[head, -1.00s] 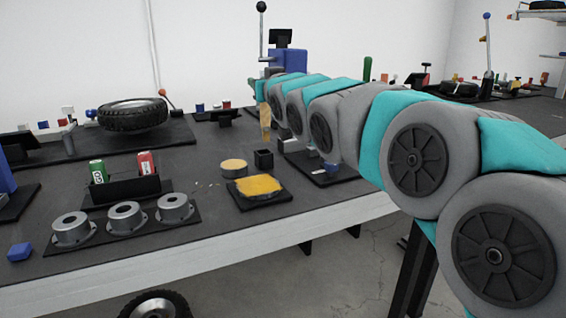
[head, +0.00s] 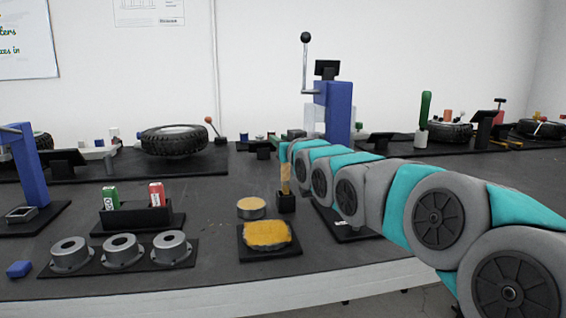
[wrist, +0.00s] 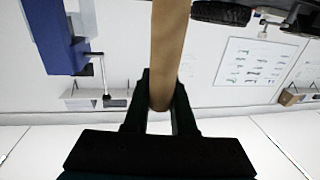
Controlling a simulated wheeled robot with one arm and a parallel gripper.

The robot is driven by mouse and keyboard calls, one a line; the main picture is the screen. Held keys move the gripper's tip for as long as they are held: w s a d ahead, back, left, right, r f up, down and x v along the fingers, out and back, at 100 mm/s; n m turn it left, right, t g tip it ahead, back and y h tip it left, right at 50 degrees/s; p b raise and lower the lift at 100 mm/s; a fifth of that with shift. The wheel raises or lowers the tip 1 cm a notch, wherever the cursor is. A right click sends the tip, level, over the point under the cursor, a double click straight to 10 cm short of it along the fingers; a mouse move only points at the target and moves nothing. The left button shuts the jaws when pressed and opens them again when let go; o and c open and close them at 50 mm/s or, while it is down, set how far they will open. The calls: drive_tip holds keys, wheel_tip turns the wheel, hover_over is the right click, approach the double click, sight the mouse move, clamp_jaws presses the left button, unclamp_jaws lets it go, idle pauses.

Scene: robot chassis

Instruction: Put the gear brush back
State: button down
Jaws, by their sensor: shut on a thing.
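The gear brush (head: 285,177) shows as an upright tan wooden stick in the head view. Its lower end meets the top of a small black square cup (head: 286,204); I cannot tell how far it is inside. My gripper (head: 284,152) is at the brush's upper part, partly hidden by my arm. In the wrist view my gripper's dark fingers (wrist: 160,105) are shut around the tan handle (wrist: 168,50). The bristles are not visible.
A round tin (head: 251,207) and a black tray with a yellow slab (head: 266,235) stand left of the cup. A blue press (head: 335,108) stands behind. Grey flanged parts (head: 121,252) and a can holder (head: 137,217) are further left.

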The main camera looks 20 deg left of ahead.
drive_tip(key=shift+f, duration=2.2)
drive_tip(key=c, duration=0.7)
unclamp_jaws()
drive_tip(key=shift+c, duration=0.2)
drive_tip(key=b+v, duration=0.1)
drive_tip(key=v, duration=1.1)
